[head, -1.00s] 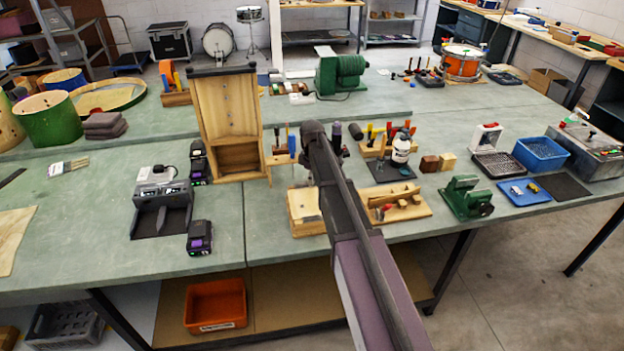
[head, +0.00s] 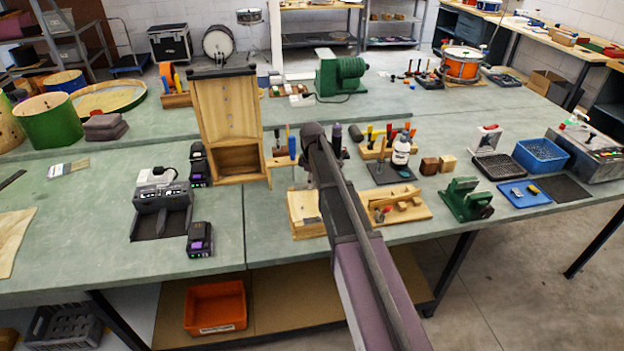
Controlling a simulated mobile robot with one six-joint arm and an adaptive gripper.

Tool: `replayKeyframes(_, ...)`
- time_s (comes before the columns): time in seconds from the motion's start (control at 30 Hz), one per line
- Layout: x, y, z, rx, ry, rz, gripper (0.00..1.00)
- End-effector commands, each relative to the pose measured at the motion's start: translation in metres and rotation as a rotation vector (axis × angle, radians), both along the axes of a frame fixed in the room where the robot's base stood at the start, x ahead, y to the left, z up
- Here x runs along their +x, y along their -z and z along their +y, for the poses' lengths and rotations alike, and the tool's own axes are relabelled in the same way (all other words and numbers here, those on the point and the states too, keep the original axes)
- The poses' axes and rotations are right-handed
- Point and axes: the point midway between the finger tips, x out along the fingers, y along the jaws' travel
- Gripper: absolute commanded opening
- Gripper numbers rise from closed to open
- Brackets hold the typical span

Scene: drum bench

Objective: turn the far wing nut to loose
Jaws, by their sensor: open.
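The far wing nut cannot be made out; at this size I cannot tell which fixture carries it. My arm reaches up from the bottom edge over the front of the bench. My gripper (head: 311,182) is at the arm's far end, mostly hidden by the arm, with only a dark part showing to its left. It is above or behind a light wooden block fixture (head: 304,208) with a grey plate. I cannot tell whether it touches anything. A wooden board with small parts (head: 413,213) lies just right of the arm.
A tall open wooden case (head: 226,105) stands left of the gripper. A white bottle (head: 401,152), a green vise-like fixture (head: 462,198) and a blue tray (head: 524,193) are to the right. A dark docking device (head: 162,205) is left.

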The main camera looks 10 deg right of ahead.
Motion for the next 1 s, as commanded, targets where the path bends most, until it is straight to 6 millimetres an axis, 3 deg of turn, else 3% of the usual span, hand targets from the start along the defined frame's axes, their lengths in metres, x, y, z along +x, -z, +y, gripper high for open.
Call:
replayKeyframes(0.37, 0.0003, -0.0001, -0.0001, 0.000, 0.073, 0.000, 0.53)
replayKeyframes(1.0, 0.0002, -0.0001, -0.0001, 0.000, 0.482, 0.000, 0.53)
